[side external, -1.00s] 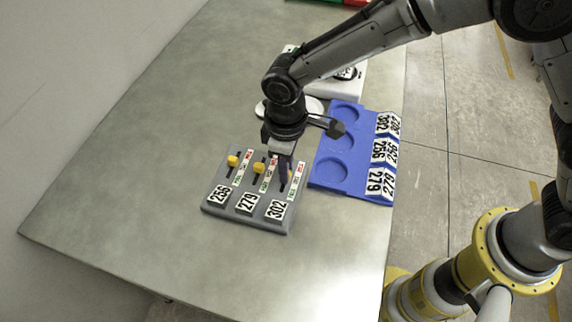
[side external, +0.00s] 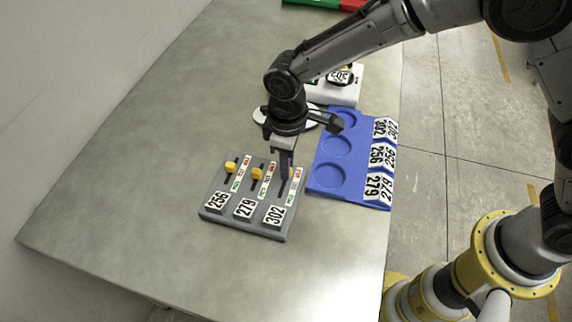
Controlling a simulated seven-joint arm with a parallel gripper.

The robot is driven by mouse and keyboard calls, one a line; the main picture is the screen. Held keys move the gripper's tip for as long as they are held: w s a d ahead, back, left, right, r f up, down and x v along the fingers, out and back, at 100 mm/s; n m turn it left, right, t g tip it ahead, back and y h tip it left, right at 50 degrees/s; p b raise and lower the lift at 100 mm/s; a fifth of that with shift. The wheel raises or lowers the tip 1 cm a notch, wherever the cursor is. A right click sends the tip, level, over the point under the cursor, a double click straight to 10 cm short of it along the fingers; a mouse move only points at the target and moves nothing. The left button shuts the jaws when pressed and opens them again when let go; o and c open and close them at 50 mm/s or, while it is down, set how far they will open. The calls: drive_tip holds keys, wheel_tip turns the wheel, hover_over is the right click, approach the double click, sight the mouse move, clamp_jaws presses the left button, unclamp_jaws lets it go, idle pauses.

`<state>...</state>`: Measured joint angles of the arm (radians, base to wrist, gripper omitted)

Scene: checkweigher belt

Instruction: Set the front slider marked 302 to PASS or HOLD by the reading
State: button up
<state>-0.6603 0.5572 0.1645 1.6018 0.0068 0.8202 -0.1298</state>
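A grey slider panel (side external: 210,209) lies on the table with three slots marked 256, 279 and 302. Yellow knobs show on the 256 slider (side external: 231,167) and the 279 slider (side external: 257,174). The 302 slider (side external: 281,189) is at the panel's right; its knob is hidden. My gripper (side external: 286,177) points down at the upper part of that slot. I cannot tell whether its fingers are apart or hold the knob. A dark puck marked 302 (side external: 341,76) sits on a white weighing unit (side external: 345,97) behind my arm. No reading is legible.
A blue tray (side external: 312,185) with round recesses and 302, 256 and 279 labels lies right of the panel, close to my gripper. A white round thing (side external: 260,116) is partly behind my wrist. Red and green areas (side external: 325,3) show at the far edge. The table's left is clear.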

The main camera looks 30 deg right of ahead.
drive_tip(key=o, duration=0.4)
drive_tip(key=shift+w+d, duration=0.15)
drive_tip(key=shift+w, duration=0.05)
drive_tip(key=shift+o, duration=0.2)
drive_tip(key=shift+r, duration=0.15)
wheel_tip(320, 180, up, 14)
drive_tip(key=shift+f, duration=0.2)
